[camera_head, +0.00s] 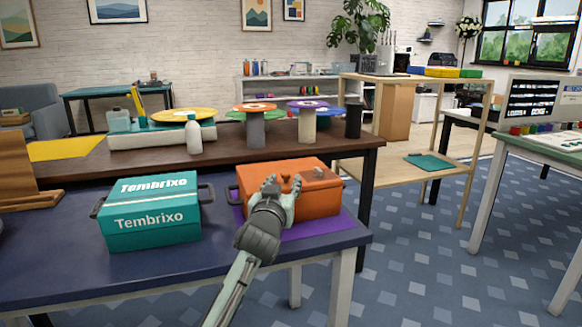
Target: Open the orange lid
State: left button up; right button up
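The orange box (320,204) stands at the right end of the blue-topped table, on a purple mat (342,221). Its orange lid (296,167) lies down on it, looking closed, with a small knob-like part (317,172) on the top. The hand hides part of the box front.
A teal box (152,230) marked Tembrixo stands close to the left of the orange box. A brown table (300,152) behind holds spools, a white bottle (193,135) and a dark cylinder (353,120). The floor to the right is open.

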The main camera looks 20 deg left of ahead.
pick_arm(q)
jog(key=w, duration=0.5)
jog(key=w+a, duration=0.1)
jog(key=w, duration=0.1)
jog(key=shift+w, duration=0.15)
jog(key=shift+c, duration=0.3)
grip_shut()
